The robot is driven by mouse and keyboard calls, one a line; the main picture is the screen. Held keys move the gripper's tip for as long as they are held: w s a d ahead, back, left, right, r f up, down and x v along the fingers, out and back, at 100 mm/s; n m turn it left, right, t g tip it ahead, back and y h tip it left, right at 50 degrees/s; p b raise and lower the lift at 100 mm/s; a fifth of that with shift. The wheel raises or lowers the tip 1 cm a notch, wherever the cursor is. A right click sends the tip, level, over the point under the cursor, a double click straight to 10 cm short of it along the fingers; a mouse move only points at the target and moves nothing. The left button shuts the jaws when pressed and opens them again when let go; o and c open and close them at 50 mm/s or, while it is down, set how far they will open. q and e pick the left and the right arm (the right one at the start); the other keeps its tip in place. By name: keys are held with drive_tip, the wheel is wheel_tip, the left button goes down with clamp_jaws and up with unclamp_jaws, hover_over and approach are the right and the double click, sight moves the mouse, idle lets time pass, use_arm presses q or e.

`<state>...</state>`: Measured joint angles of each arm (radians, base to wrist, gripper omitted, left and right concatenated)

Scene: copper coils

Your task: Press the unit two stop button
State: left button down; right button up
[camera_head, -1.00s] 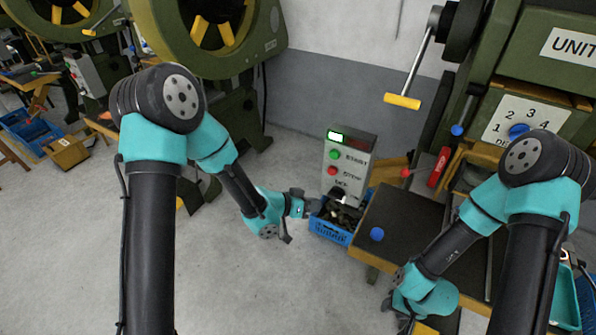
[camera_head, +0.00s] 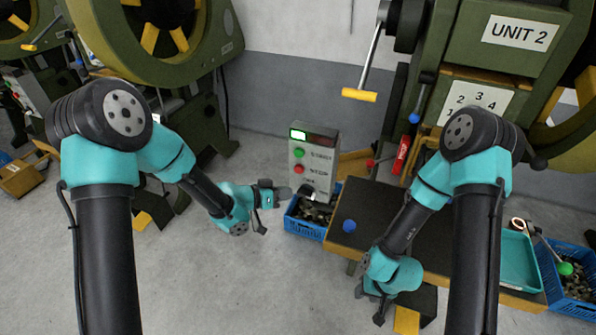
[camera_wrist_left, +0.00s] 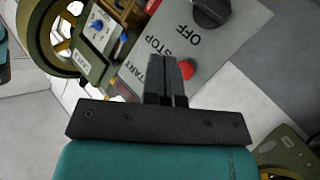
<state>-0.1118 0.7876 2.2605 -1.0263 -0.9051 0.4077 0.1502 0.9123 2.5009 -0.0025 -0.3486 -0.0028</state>
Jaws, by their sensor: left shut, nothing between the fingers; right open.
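The grey control box (camera_head: 313,150) stands behind a blue crate in the head view. It has a lit green display, a green start button (camera_head: 299,153) and a red stop button (camera_head: 298,169) below it, with a black knob lower down. My left gripper (camera_head: 284,192) is shut and empty, low at the left of the box. In the left wrist view the shut fingers (camera_wrist_left: 165,62) lie in front of the box panel, just beside the red stop button (camera_wrist_left: 187,69), partly covering the panel. My right gripper (camera_head: 379,310) is open and empty, low beside the dark table.
A blue crate (camera_head: 303,228) of dark parts stands at the box's foot. The dark table (camera_head: 400,235) with a blue knob is to the right. The green machine labelled UNIT 2 (camera_head: 520,35) stands behind. Free floor lies at the left front.

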use_arm(q)
drive_tip(key=w+d, duration=0.2)
drive_tip(key=w, duration=0.3)
drive_tip(key=shift+w+d, duration=0.2)
drive_tip(key=shift+w, duration=0.1)
idle(1.9)
drive_tip(key=shift+w+d, duration=0.15)
drive_tip(key=shift+w, duration=0.2)
drive_tip(key=shift+w+d, duration=0.2)
drive_tip(key=shift+w, duration=0.25)
idle(1.1)
drive_tip(key=shift+s, duration=0.1)
drive_tip(key=shift+s+a, duration=0.35)
drive_tip(key=shift+s, duration=0.4)
drive_tip(key=shift+s+a, duration=0.35)
drive_tip(key=shift+s, duration=0.4)
drive_tip(key=shift+s+a, duration=0.3)
drive_tip(key=shift+s, duration=0.5)
drive_tip(key=shift+s+a, duration=0.35)
drive_tip(key=shift+s, duration=0.4)
